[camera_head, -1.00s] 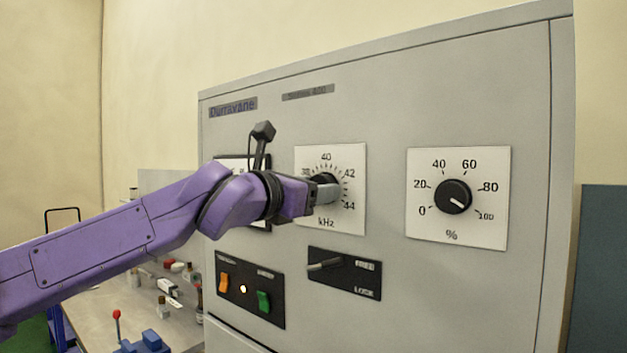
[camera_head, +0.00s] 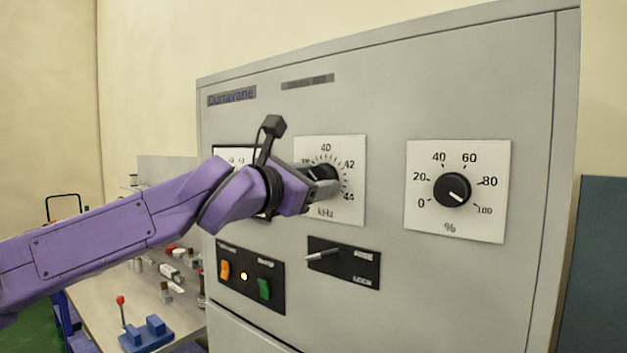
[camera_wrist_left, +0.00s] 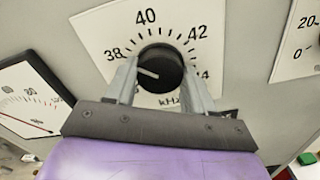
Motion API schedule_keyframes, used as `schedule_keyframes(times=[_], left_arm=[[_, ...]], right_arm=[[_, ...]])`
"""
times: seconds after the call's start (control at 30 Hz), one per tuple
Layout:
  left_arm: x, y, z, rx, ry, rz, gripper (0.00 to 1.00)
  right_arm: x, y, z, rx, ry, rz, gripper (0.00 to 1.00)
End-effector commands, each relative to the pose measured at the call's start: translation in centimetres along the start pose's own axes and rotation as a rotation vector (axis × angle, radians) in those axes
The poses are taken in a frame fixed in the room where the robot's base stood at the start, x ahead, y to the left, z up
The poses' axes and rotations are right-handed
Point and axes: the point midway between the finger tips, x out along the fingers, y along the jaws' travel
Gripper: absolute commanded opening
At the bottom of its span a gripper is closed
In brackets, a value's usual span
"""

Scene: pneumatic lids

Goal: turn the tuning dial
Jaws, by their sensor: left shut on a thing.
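The tuning dial (camera_wrist_left: 160,68) is a round black knob with a white pointer line on a white kHz plate (camera_head: 348,205). The plate is marked around 38, 40, 42 and 44. My left gripper (camera_head: 325,182) is at the dial, its fingers shut on either side of the knob. In the left wrist view the gripper (camera_wrist_left: 160,85) has one finger at each side of the knob, and the pointer line lies toward the left, a little below the 38. In the head view the gripper hides part of the dial. My right gripper is not in view.
A black % dial (camera_head: 452,190) sits on a plate to the right. Below are a lever switch panel (camera_head: 350,275) and a panel with orange and green rockers (camera_head: 250,278). A meter (camera_wrist_left: 30,100) is left of the dial. A bench (camera_head: 105,305) with small items stands at lower left.

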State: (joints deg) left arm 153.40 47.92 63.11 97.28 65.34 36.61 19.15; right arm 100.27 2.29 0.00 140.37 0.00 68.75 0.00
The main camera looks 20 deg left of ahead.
Motion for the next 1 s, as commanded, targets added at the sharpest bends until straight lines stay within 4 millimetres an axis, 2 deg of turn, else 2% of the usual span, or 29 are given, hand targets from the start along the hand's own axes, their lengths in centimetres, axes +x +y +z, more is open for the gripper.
schedule_keyframes(times=[0.03,0.1,0.37,0.47,0.57,0.8,1.0], left_arm=[[0.0,0.1,0.1,0.0,-0.002,0.001,0.57],[0.0,0.1,0.1,0.0,-0.002,0.001,0.79],[0.0,0.0,0.0,-0.001,-0.001,0.0,0.79],[-0.7,0.0,-0.1,-0.003,-0.002,0.002,0.79],[-2.5,0.0,-0.3,-0.003,-0.004,0.003,0.79],[-8.2,-0.1,-0.3,-0.003,-0.005,0.002,0.79],[-10.4,0.0,-0.1,-0.001,-0.001,0.001,0.79]], right_arm=[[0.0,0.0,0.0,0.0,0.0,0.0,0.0],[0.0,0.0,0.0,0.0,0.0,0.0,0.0],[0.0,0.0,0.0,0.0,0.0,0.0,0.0],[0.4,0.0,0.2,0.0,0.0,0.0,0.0],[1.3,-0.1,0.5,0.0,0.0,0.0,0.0],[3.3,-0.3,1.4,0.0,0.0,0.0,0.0],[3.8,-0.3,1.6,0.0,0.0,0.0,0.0]])
